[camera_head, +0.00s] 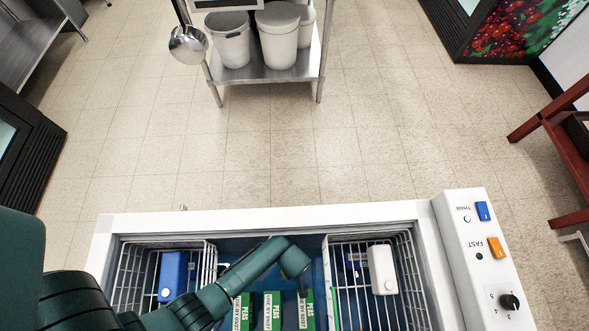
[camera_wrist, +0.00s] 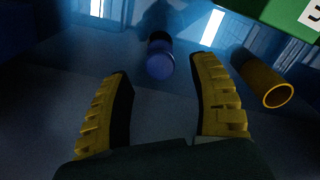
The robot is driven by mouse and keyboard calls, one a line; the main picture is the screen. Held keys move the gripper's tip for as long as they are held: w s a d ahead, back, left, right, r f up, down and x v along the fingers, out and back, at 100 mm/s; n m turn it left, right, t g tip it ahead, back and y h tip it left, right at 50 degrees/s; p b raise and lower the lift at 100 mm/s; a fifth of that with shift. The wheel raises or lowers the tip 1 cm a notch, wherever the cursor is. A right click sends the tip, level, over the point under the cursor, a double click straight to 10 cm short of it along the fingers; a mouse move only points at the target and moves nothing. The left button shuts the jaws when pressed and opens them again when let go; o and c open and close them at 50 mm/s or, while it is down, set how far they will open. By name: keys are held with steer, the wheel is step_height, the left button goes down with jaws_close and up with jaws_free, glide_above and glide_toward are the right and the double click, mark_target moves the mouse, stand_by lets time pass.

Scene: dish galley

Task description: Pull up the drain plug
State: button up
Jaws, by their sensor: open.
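In the wrist view, my gripper (camera_wrist: 162,68) is open, with one yellow-and-black finger on each side and nothing held between them. A short, round blue piece with a dark far part (camera_wrist: 160,62), which looks like the drain plug, shows between the fingertips on the dim floor. I cannot tell how far it is from the fingers, and no contact shows. An orange-yellow hollow tube (camera_wrist: 265,80) lies to the right of the right finger. In the head view, my arm reaches down into the white-rimmed chest (camera_head: 270,217), and the gripper and plug are hidden there.
Wire baskets hang at the chest's left (camera_head: 130,272) and right (camera_head: 410,270), holding a blue item (camera_head: 173,272) and a white item (camera_head: 382,268). Green boxes (camera_head: 272,310) stand between them. A green box edge (camera_wrist: 283,12) is near the gripper, upper right. The control panel (camera_head: 480,250) is at right.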

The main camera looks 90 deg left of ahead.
step_height(320, 180, up, 8)
steer(key=p, duration=0.7)
steer(key=shift+r+p, duration=0.2)
steer(key=shift+p, duration=0.2)
